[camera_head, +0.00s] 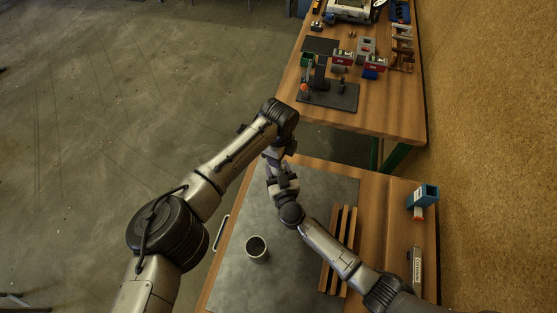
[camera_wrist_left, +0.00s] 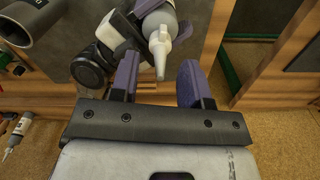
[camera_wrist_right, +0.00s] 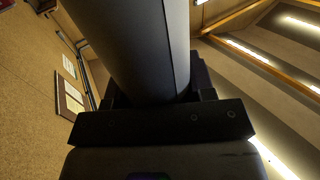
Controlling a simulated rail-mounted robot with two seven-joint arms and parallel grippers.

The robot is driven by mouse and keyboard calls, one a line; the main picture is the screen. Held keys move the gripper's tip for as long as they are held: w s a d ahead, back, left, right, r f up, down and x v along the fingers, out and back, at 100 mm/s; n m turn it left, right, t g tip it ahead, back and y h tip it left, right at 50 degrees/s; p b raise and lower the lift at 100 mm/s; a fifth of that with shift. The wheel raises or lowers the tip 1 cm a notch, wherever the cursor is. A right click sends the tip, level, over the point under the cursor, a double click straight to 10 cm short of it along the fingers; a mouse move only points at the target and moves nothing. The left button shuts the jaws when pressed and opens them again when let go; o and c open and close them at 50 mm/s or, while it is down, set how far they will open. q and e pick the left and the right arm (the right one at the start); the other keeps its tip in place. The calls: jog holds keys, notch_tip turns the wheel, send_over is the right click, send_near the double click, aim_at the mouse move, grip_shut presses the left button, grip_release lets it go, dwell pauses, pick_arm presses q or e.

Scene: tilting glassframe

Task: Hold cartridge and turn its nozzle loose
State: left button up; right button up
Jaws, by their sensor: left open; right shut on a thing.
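The cartridge (camera_wrist_right: 145,45) fills the right wrist view as a big grey cylinder between the fingers of my right gripper (camera_wrist_right: 155,95), which is shut on it. In the left wrist view the cartridge (camera_wrist_left: 158,18) shows its pale front end with a tapered white nozzle (camera_wrist_left: 160,58). I see no clear contact. In the head view both grippers meet above the bench, and my arms mostly hide the cartridge.
A dark-mouthed cup (camera_head: 257,249) stands on the grey mat (camera_head: 275,285). Wooden slats (camera_head: 338,250) lie right of it. A blue holder (camera_head: 424,196) and another cartridge (camera_head: 415,268) are at the bench's right side. A second bench (camera_head: 385,115) with tools stands behind.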

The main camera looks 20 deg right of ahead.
pick_arm(q)
jog(key=shift+f, duration=1.85)
jog(key=shift+c, duration=0.2)
grip_shut()
